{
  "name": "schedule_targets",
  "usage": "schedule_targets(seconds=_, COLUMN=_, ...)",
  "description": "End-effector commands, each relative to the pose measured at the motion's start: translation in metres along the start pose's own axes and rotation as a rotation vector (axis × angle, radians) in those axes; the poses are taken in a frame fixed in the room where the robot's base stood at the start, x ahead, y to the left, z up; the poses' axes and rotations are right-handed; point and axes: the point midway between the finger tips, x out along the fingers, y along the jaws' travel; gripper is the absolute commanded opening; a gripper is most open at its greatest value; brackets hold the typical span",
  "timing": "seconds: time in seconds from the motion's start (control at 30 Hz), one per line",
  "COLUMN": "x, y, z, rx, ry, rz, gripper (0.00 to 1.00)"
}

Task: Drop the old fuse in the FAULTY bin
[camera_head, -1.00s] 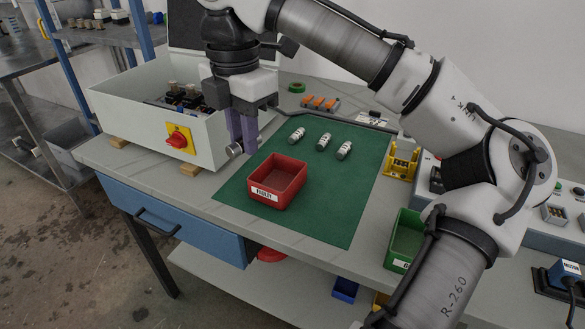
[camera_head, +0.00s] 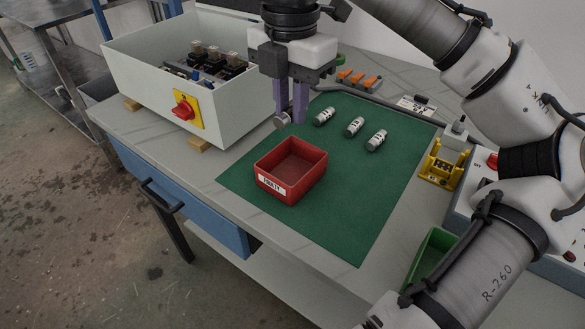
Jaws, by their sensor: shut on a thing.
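The red FAULTY bin (camera_head: 290,170) sits on the green mat with its white label facing front-left; it looks empty. My gripper (camera_head: 291,117) points down above the mat, just behind the bin and higher than its rim. It is shut on the old fuse (camera_head: 281,121), a small grey metal cylinder whose end shows at the left of the fingers. The rest of the fuse is hidden by the fingers.
Three white fuses, the nearest to my gripper (camera_head: 325,116), lie on the green mat (camera_head: 345,225). The grey box (camera_head: 150,95) with a red switch stands left. A yellow holder (camera_head: 441,168) and a green bin (camera_head: 430,255) are right.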

Motion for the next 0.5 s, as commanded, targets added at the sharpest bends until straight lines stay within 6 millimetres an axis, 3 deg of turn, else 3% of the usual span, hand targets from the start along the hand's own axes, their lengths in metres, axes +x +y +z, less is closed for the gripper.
schedule_targets(seconds=0.03, x=0.018, y=-0.001, z=0.000, rx=0.000, ry=0.002, rz=-0.001, gripper=0.00)
schedule_targets(seconds=0.2, x=0.057, y=-0.001, z=0.001, rx=0.005, ry=-0.002, rz=-0.003, gripper=0.00)
schedule_targets(seconds=0.5, x=0.089, y=-0.001, z=0.000, rx=0.003, ry=-0.002, rz=-0.003, gripper=0.00)
